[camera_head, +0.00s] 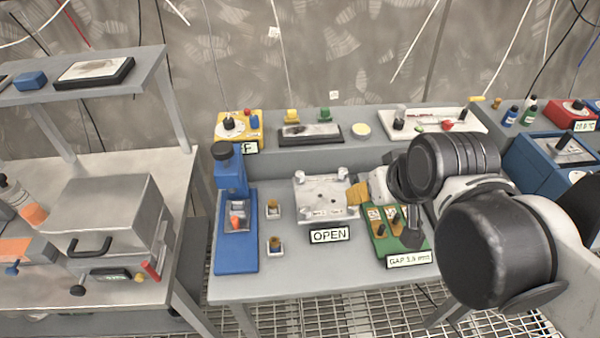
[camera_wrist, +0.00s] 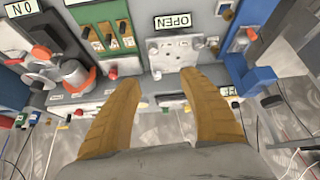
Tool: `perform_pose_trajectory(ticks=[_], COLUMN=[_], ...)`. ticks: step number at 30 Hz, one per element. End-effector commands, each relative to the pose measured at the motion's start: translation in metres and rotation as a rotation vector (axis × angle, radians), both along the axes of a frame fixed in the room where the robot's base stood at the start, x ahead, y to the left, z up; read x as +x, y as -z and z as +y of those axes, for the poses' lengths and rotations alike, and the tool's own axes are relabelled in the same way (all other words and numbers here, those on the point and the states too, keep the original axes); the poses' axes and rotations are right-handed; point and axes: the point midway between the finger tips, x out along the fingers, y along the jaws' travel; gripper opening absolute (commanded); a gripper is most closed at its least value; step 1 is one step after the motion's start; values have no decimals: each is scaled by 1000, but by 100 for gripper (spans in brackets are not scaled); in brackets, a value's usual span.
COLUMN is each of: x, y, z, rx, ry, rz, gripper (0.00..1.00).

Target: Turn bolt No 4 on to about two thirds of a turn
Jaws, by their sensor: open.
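A pale metal plate (camera_head: 322,193) with bolt heads near its corners lies on the grey bench behind an OPEN label (camera_head: 329,235). Bolt heads show at its back left (camera_head: 300,177) and back right (camera_head: 343,173); I cannot read which is No 4. The wrist view shows the plate (camera_wrist: 177,50) upside down, beyond my fingertips. My gripper (camera_head: 357,194) has tan fingers and hangs over the plate's right edge, partly hiding it. In the wrist view my gripper (camera_wrist: 161,78) is open, with nothing between the fingers. I cannot tell how high it is above the plate.
A green board (camera_head: 385,246) with a GAP label stands right of the plate, partly behind my arm. A blue press-like device (camera_head: 232,215) stands to the left, with two small blocks between. A raised shelf behind holds a black-framed tray (camera_head: 310,134) and other devices.

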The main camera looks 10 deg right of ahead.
Motion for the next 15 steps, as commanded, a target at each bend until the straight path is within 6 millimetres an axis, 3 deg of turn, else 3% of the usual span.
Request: perform_pose_trajectory(ticks=[3,7,15], x=[40,84,165], y=[-10,-6,35], z=[14,31,68], rx=[-19,-38,-58], ry=[-110,-246,-525], rz=[45,92,159], gripper=[50,50,50])
